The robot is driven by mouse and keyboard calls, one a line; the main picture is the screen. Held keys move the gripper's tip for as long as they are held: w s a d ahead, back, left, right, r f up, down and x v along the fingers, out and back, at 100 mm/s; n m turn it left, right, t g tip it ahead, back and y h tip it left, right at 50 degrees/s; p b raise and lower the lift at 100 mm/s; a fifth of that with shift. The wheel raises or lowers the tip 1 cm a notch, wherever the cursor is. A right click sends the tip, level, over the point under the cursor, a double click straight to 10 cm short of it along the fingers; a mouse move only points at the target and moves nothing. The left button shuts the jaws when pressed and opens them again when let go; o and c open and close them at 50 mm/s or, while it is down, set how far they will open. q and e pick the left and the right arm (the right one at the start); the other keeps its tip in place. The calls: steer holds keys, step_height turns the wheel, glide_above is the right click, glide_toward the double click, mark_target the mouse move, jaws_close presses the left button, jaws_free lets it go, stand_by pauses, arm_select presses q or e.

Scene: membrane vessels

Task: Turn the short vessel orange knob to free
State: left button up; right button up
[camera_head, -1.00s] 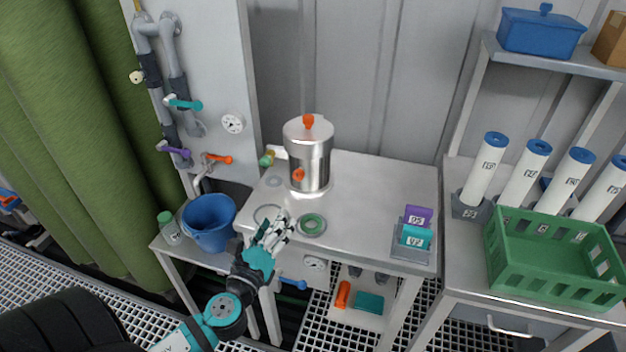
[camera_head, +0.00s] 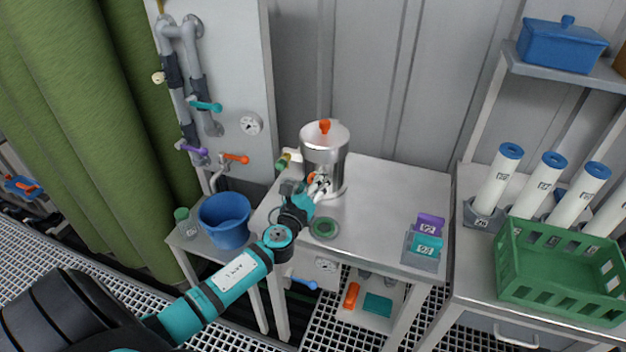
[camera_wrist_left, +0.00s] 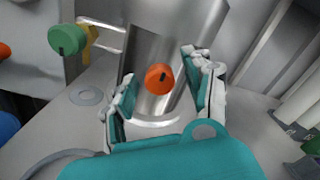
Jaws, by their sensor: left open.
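The short vessel (camera_head: 330,157) is a shiny metal cylinder standing on the steel table, with an orange knob on its lid and another orange knob low on its front. In the left wrist view the front orange knob (camera_wrist_left: 159,79) is round with a small dark mark, and lies between my open fingers. My left gripper (camera_head: 320,187) is open in front of the vessel's lower side and partly covers the front knob. In the wrist view my left gripper (camera_wrist_left: 163,92) has one finger on either side of the knob; contact cannot be told. My right gripper is not in view.
A green knob (camera_wrist_left: 68,40) sticks out left of the vessel. A blue bucket (camera_head: 226,220) stands at left. Purple and teal boxes (camera_head: 428,235) stand at the table's right, where the tabletop is otherwise clear.

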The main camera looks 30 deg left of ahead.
arm_select(q)
jaws_close()
stand_by(0.4)
